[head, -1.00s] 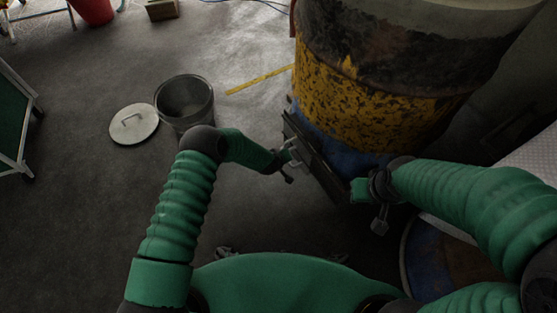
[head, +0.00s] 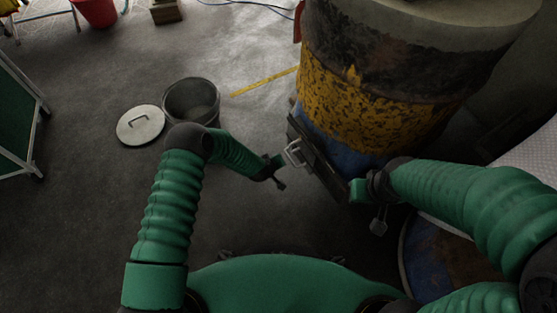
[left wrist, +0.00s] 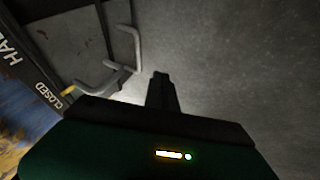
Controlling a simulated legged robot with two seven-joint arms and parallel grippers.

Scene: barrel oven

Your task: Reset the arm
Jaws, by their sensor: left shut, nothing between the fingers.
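My left gripper (head: 279,178) is shut and empty, just left of the door handle in the head view. Its fingers (left wrist: 161,92) show together in the left wrist view, apart from the handle. The oven door (head: 318,160) is a dark panel low on the front of the barrel oven (head: 375,80). Its pale metal handle (head: 293,152) also shows in the left wrist view (left wrist: 127,60), beside printed letters including "CLOSED". My right gripper (head: 378,222) is low by the door's right end; its finger opening is too unclear to tell.
A dark bucket (head: 190,104) and a round lid with a handle (head: 140,125) are on the floor at left. A green-panelled frame (head: 20,120) stands at the far left. A blue and brown round object (head: 440,265) is at lower right.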

